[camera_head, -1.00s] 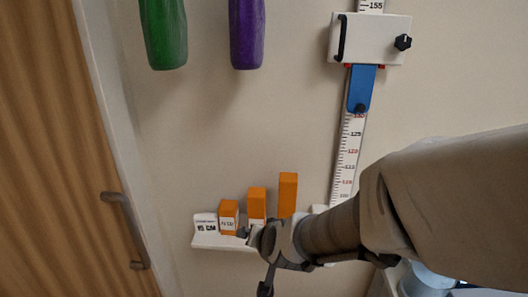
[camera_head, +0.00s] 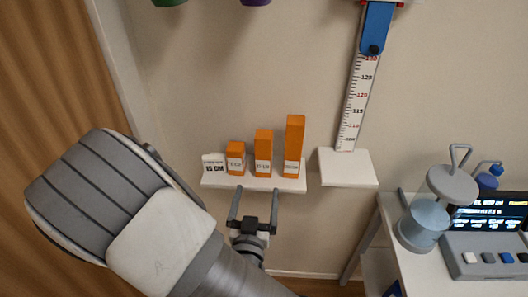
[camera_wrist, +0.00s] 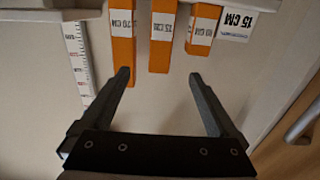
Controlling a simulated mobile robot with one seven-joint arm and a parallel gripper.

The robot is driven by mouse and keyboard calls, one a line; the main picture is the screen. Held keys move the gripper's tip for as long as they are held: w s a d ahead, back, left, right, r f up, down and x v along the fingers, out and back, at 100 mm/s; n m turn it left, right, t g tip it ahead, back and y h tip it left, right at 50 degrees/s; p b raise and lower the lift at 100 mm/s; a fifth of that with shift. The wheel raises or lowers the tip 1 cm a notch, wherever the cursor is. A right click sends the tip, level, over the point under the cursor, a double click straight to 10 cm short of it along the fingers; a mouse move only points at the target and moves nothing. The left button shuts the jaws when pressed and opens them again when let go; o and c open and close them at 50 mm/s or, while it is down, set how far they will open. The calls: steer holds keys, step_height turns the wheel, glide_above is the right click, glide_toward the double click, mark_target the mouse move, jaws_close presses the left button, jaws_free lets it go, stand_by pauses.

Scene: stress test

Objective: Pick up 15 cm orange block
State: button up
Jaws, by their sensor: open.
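The 15 cm orange block (camera_head: 263,154) stands upright in the middle of three orange blocks on a small white wall shelf (camera_head: 255,183). In the wrist view the picture is upside down; the middle block (camera_wrist: 163,40) is labelled 15 CM. My gripper (camera_head: 255,194) is open and empty, in front of and below the shelf edge in the head view. In the wrist view my gripper's fingertips (camera_wrist: 160,75) are either side of the middle block's line, with its top end at about tip height in the picture. I cannot tell the depth gap.
The shorter block (camera_head: 236,159) and the taller block (camera_head: 294,147) stand close on either side. A white card (camera_head: 214,166) reading 15 CM stands at the shelf's left end. A ruler (camera_head: 355,105) with a white platform (camera_head: 348,168) is to the right. A desk (camera_head: 450,272) stands farther right.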

mark_target(263, 156)
steer(key=w+b, duration=0.2)
steer(key=w, duration=0.1)
steer(key=w+b, duration=0.3)
steer(key=w, duration=0.1)
steer(key=w+b, duration=0.3)
steer(key=w, duration=0.1)
steer(key=shift+d, duration=0.4)
steer(key=shift+w+d+f, duration=0.1)
steer(key=shift+w, duration=1.45)
steer(key=shift+w+d+f, duration=0.1)
steer(key=shift+w, duration=1.4)
steer(key=shift+a, duration=0.1)
steer(key=shift+c, duration=0.2)
jaws_close()
